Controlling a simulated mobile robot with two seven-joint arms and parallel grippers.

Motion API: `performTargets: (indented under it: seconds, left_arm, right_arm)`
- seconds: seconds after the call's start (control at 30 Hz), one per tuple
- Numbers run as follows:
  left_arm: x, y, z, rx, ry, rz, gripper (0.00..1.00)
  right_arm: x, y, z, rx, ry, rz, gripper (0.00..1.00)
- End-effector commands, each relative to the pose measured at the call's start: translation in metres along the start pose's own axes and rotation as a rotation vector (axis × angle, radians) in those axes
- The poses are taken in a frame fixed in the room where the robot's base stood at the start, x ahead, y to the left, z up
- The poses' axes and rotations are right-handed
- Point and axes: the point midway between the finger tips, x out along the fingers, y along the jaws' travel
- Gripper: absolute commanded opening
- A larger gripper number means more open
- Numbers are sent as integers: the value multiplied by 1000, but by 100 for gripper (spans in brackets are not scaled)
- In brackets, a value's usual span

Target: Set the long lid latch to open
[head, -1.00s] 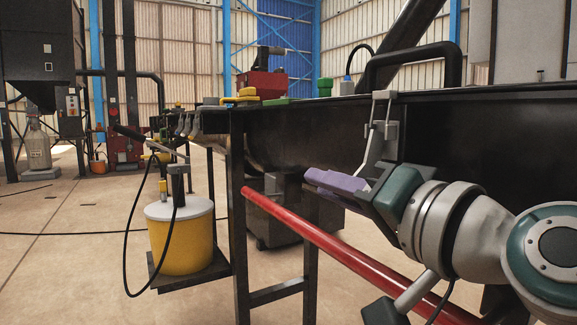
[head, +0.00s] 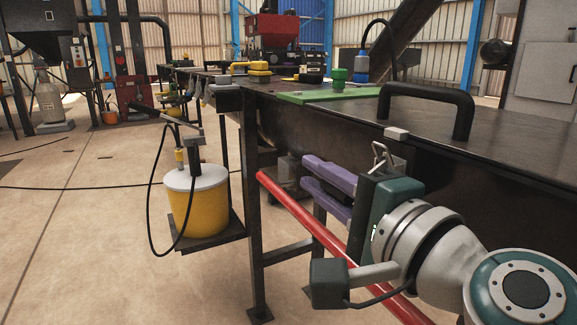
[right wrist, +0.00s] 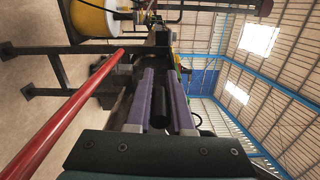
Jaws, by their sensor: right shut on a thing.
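The lid latch (head: 381,155) is a grey metal toggle with a wire loop on the side of the long dark trough. The loop shows just above my right gripper's palm, below the small pale catch (head: 397,132) at the lid's edge, and looks apart from it. The dark lid (head: 500,150) lies flat and carries a black handle. My left gripper is out of view.
A red bar (head: 300,222) slopes below my right gripper, close under it. The black lid handle (head: 430,95) stands above. A yellow bucket (head: 198,210) with a pump and hose stands at left. Open floor lies at the front left.

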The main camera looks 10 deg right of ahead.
Motion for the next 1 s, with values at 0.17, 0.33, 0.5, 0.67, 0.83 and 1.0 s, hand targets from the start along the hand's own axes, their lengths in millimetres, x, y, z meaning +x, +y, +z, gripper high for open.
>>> performTargets:
  seconds: [0.17, 0.33, 0.5, 0.67, 0.83, 1.0]
  left_arm:
    - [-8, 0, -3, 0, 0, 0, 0]
    - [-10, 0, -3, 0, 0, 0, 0]
    - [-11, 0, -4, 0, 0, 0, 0]
    - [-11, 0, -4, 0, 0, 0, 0]
    - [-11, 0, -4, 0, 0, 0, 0]
    - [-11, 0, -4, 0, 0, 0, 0]
  right_arm:
    - [0, -5, 1, 61, 1, 1, 0]
    - [0, -6, 1, 90, 1, 1, 0]
    - [0, -6, 1, 97, 1, 0, 0]
    - [0, -7, 1, 96, 1, -1, 0]
    - [0, -7, 1, 95, 1, -1, 28]
    - [0, -7, 1, 95, 0, -1, 47]
